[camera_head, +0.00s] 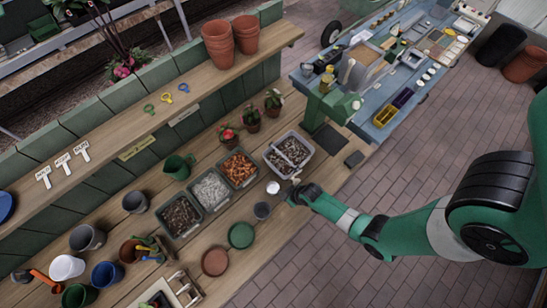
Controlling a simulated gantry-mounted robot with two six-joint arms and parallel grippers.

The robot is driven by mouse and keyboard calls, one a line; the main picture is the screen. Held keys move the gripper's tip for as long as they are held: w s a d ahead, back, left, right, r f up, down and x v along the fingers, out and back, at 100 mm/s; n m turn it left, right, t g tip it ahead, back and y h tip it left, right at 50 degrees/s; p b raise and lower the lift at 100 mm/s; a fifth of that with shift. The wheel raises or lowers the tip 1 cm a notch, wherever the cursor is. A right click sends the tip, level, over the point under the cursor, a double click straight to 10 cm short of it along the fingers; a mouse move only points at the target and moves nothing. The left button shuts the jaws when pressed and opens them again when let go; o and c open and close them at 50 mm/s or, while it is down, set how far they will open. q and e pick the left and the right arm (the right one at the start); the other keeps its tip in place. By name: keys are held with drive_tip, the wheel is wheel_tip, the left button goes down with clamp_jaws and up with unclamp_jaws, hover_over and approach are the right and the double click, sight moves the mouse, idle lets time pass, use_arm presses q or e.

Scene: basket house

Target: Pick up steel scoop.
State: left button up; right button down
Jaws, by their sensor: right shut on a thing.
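The steel scoop (273,187) shows as a small bright, silvery shape at the front of the wooden potting bench, just below the bin of dark mixed material. My right gripper (292,188) reaches in from the right and is shut on the scoop at its right-hand end. The fingers hide the handle. I cannot tell whether the scoop touches the bench top or is slightly above it. My left gripper is not in view.
Bins of dark material (180,215), pale gravel (210,190), orange chips (239,169) and mixed dark material (304,164) line the bench (170,252). A blue workbench (362,128) stands behind.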

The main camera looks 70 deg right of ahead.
sight(283, 193)
drive_tip(key=shift+r, duration=0.15)
idle(0.6)
drive_tip(key=shift+r+p, duration=0.3)
drive_tip(key=shift+r, duration=0.25)
wheel_tip(283, 193, up, 2)
drive_tip(key=shift+r+p, duration=0.1)
drive_tip(key=shift+p, duration=0.2)
drive_tip(key=s+a+b, duration=0.1)
drive_tip(key=s+a, duration=0.2)
drive_tip(key=s, duration=0.5)
drive_tip(key=s+a+b, duration=0.1)
drive_tip(key=s+a, duration=0.1)
drive_tip(key=s, duration=0.7)
drive_tip(key=shift+a, duration=0.4)
